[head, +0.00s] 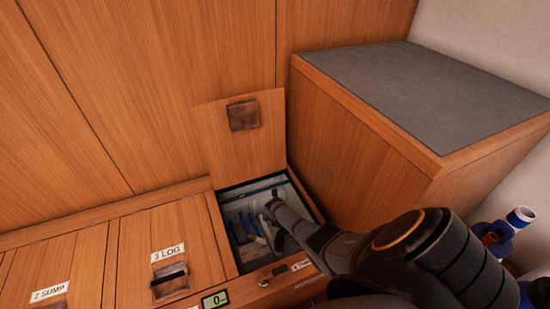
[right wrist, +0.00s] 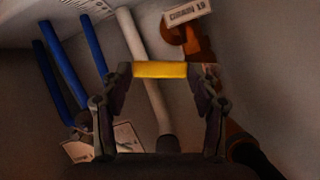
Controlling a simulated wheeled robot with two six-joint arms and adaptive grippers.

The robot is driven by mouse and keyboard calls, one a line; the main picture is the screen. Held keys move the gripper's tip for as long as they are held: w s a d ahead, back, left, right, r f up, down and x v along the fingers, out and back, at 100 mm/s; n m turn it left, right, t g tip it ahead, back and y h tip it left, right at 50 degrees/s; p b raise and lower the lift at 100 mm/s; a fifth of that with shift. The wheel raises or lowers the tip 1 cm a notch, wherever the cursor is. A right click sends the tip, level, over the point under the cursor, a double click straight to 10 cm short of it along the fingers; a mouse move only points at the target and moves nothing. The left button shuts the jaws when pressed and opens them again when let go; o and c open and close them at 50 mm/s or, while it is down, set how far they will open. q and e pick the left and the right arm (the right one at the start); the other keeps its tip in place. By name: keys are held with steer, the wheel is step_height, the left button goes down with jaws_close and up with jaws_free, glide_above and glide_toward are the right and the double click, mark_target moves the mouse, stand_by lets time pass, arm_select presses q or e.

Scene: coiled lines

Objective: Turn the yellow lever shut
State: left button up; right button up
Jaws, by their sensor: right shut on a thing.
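The yellow lever (right wrist: 160,69) shows in the right wrist view as a short yellow bar lying crosswise between my right gripper's fingertips. My right gripper (right wrist: 161,82) is shut on it, one finger at each end. In the head view my right gripper (head: 277,230) reaches down into the open floor hatch (head: 228,208), and the lever cannot be made out there. An orange-brown fitting (right wrist: 182,32) with a white tag (right wrist: 187,12) is just behind the lever, at its right. How the lever joins the fitting is unclear. My left gripper is not in view.
Blue pipes (right wrist: 63,68) and a white pipe (right wrist: 143,75) run close to the left and behind the fingers. The raised hatch lid (head: 240,150) stands behind the opening. A wooden box with a grey top (head: 430,85) rises close on the right.

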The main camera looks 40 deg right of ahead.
steer(key=shift+s, duration=0.15)
steer(key=o, duration=1.7)
steer(key=v, duration=1.2)
